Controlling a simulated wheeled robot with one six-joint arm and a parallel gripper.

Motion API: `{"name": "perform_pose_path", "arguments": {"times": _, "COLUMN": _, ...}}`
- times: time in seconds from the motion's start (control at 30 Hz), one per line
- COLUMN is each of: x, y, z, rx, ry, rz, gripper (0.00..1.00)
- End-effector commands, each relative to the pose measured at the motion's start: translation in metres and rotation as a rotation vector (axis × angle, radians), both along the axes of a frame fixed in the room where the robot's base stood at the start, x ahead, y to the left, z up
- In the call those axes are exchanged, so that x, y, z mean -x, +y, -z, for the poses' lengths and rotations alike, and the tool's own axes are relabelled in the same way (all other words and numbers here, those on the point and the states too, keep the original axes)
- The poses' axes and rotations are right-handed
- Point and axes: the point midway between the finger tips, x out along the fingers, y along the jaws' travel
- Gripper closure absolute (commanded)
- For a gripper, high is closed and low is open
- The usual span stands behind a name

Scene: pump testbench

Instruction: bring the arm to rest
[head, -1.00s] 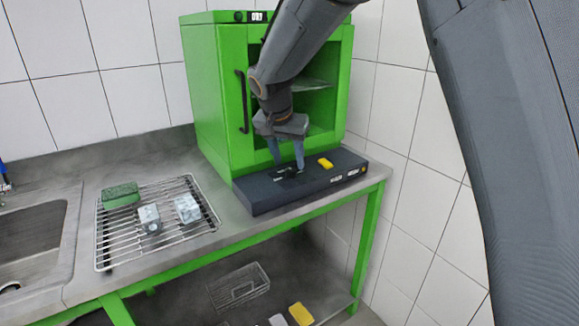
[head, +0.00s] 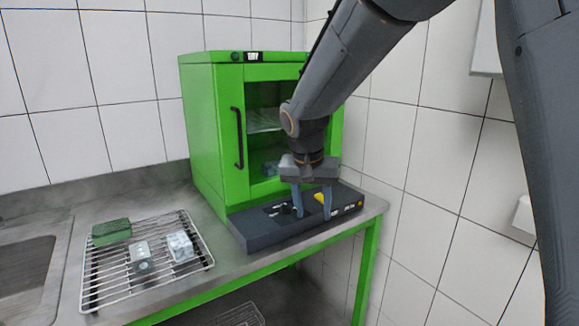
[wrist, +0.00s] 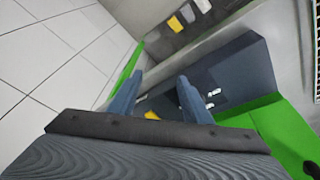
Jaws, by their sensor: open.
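My gripper (head: 312,203) hangs from my arm with its two blue-grey fingers apart and nothing between them. It is just in front of the green cabinet, above the right part of the dark test bench box (head: 262,232). In the wrist view the open fingers (wrist: 157,98) reach out over the box and the table edge. A yellow part (head: 321,197) on the box is partly hidden behind the fingers. I cannot tell from the head view how far the fingertips are above the box.
The green cabinet (head: 212,130) stands behind the box, close to my arm. Tiled wall is at right. Several items lie on a lower shelf (wrist: 160,30).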

Motion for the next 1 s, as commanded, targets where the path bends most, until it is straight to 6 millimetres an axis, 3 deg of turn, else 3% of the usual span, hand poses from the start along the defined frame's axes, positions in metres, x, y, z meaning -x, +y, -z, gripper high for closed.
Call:
{"name": "perform_pose_path", "arguments": {"times": 0.03, "x": 0.026, "y": -0.028, "z": 0.012, "rx": -0.002, "ry": 0.039, "rz": -0.018, "gripper": 0.55}}
{"name": "perform_pose_path", "arguments": {"times": 0.2, "x": 0.114, "y": -0.093, "z": 0.051, "rx": -0.029, "ry": 0.143, "rz": -0.113, "gripper": 0.55}}
{"name": "perform_pose_path", "arguments": {"times": 0.3, "x": 0.164, "y": -0.117, "z": 0.070, "rx": -0.049, "ry": 0.187, "rz": -0.160, "gripper": 0.55}}
{"name": "perform_pose_path", "arguments": {"times": 0.43, "x": 0.212, "y": -0.134, "z": 0.086, "rx": -0.072, "ry": 0.220, "rz": -0.205, "gripper": 0.55}}
{"name": "perform_pose_path", "arguments": {"times": 0.6, "x": 0.240, "y": -0.141, "z": 0.095, "rx": -0.084, "ry": 0.237, "rz": -0.233, "gripper": 0.55}}
{"name": "perform_pose_path", "arguments": {"times": 1.0, "x": 0.241, "y": -0.141, "z": 0.096, "rx": -0.084, "ry": 0.238, "rz": -0.236, "gripper": 0.55}}
